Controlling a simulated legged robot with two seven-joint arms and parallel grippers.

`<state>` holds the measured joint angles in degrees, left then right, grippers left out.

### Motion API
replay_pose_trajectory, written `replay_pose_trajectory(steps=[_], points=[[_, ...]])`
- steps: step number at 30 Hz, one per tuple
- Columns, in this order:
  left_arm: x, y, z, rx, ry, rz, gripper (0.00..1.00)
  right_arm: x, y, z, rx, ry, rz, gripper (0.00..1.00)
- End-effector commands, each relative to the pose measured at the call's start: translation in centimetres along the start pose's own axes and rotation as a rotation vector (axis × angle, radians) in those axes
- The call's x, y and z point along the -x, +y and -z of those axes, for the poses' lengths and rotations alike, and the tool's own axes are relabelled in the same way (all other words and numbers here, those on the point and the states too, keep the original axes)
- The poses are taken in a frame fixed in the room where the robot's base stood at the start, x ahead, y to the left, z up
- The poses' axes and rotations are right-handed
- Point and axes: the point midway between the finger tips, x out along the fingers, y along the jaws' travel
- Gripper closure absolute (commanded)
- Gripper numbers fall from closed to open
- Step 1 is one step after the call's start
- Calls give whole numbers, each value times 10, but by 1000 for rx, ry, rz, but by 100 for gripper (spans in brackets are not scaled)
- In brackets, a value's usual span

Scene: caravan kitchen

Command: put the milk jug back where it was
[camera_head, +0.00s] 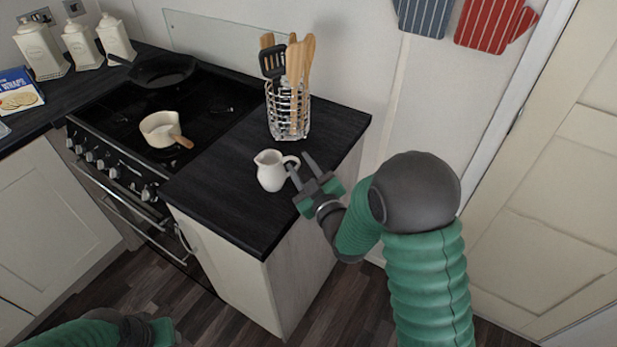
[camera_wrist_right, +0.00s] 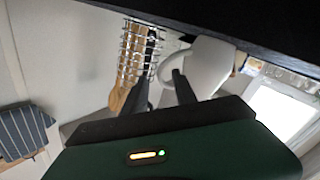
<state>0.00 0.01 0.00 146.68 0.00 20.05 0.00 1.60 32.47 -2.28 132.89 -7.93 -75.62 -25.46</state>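The white milk jug (camera_head: 271,171) stands upright on the black worktop (camera_head: 215,192), near its right edge, with its handle to the right. My right gripper (camera_head: 301,166) is at the handle side, its two fingers apart. In the right wrist view the jug (camera_wrist_right: 211,66) is behind the fingers (camera_wrist_right: 161,88), with its handle near their tips. I cannot tell whether a finger touches the handle. Of my left arm only a part shows at the bottom left; its fingers are not visible.
A wire utensil holder (camera_head: 288,111) with wooden tools stands behind the jug. A cream saucepan (camera_head: 160,129) and a black frying pan (camera_head: 163,70) are on the hob to the left. The worktop in front of the jug is clear. The wall and door are to the right.

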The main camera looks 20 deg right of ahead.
Motion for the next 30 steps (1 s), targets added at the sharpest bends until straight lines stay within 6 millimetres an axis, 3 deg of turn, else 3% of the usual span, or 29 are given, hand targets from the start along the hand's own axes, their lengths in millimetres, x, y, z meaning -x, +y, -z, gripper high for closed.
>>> replay_pose_trajectory(steps=[3, 9, 30], points=[[-3, 0, -1, 0, 0, 0, 64, 31, 0, -2, 0, -2, 0, 67], [-5, 0, -1, 0, 0, 0, 64, 59, 0, -1, 0, 0, 0, 67], [-5, 0, -1, 0, 0, 0, 64, 62, 0, 0, 0, 0, 0, 67]])
